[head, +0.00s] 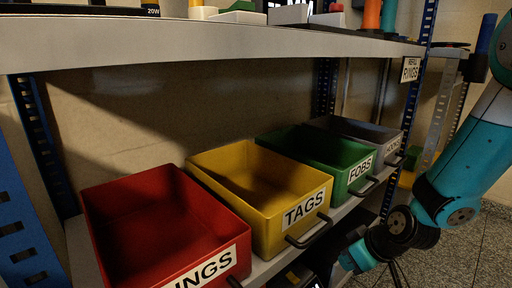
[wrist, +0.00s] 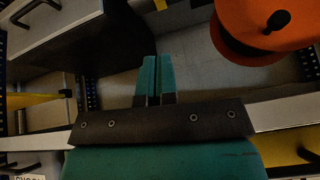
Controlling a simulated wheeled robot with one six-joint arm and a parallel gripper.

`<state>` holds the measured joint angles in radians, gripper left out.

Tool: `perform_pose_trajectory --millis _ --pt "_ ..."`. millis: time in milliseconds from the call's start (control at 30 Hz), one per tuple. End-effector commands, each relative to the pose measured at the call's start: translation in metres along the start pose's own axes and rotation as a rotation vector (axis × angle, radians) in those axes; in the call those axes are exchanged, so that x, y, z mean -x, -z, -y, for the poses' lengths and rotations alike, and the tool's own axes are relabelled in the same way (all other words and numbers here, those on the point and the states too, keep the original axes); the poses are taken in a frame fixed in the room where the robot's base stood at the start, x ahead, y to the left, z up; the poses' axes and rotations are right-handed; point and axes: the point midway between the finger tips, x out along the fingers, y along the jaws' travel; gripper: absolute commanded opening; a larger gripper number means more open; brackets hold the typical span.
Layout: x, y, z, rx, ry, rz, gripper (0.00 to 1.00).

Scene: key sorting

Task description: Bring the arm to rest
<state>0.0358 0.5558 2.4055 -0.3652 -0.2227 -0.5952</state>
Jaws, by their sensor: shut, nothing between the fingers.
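My gripper shows in the wrist view (wrist: 153,80), with its two teal fingers together and nothing between them. In the head view my teal and black arm reaches down along the right side, in front of the shelf. The gripper end there is low, near the bottom edge, and its fingers cannot be made out.
A shelf holds a red bin (head: 165,215), a yellow TAGS bin (head: 290,215), a green FOBS bin (head: 355,172) and a grey bin (head: 390,142). An upper shelf (head: 200,45) runs above them. An orange round object (wrist: 262,30) is near the gripper. Speckled floor (head: 470,250) is clear at right.

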Motion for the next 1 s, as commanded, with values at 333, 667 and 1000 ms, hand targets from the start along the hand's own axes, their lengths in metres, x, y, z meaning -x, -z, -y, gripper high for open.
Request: perform_pose_trajectory --millis 333,667,1000 --pt "0.139 -0.042 -0.002 -0.424 -0.247 0.245 0.0" --pt "0.243 0.012 0.126 -0.223 0.053 0.293 0.0" --pt "0.37 0.062 0.2 -0.006 0.231 0.334 0.0"
